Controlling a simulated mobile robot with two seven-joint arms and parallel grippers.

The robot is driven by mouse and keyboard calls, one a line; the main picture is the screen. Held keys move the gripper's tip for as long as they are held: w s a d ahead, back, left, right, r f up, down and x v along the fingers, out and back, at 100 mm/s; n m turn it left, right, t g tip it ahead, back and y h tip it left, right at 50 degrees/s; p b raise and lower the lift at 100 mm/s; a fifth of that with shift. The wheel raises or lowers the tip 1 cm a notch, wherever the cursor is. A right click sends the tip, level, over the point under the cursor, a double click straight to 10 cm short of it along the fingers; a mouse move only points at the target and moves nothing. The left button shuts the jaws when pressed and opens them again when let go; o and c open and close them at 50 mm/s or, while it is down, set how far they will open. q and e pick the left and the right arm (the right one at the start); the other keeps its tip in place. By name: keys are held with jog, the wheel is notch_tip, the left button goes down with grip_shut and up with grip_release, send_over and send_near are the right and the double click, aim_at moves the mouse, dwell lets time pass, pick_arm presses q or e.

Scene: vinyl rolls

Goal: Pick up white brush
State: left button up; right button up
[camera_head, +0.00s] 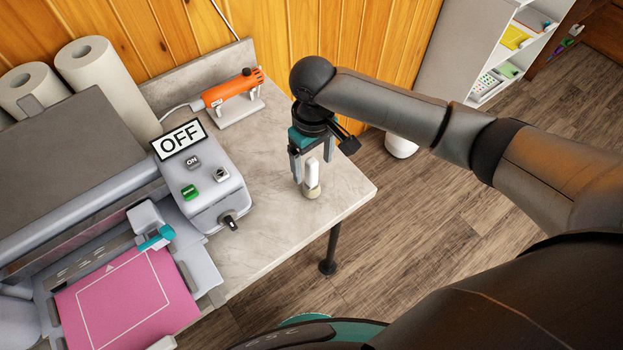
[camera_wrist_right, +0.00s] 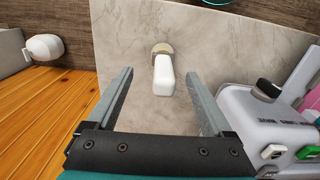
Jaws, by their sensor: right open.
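The white brush (camera_head: 312,177) stands near the right end of the grey marble-look table, with a pale tan base at its lower end. In the right wrist view the white brush (camera_wrist_right: 164,76) shows between and beyond the fingertips. My right gripper (camera_head: 312,172) is above and around the brush's upper part in the head view, fingers apart. In the right wrist view my right gripper (camera_wrist_right: 160,85) is open, with a gap between each finger and the brush. My left gripper is not in view.
A control box (camera_head: 205,190) with an OFF sign stands left of the brush. An orange tool (camera_head: 232,88) rests on a stand behind. White rolls (camera_head: 108,88) and a pink sheet (camera_head: 128,303) are further left. The table's right edge (camera_head: 345,215) is close to the brush.

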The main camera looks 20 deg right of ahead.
aim_at(312, 178)
notch_tip(312, 178, down, 5)
jog(key=shift+s+a+f+b, duration=0.15)
jog(key=shift+f+b, duration=0.05)
jog(key=shift+b, duration=0.35)
grip_shut()
dwell(0.5)
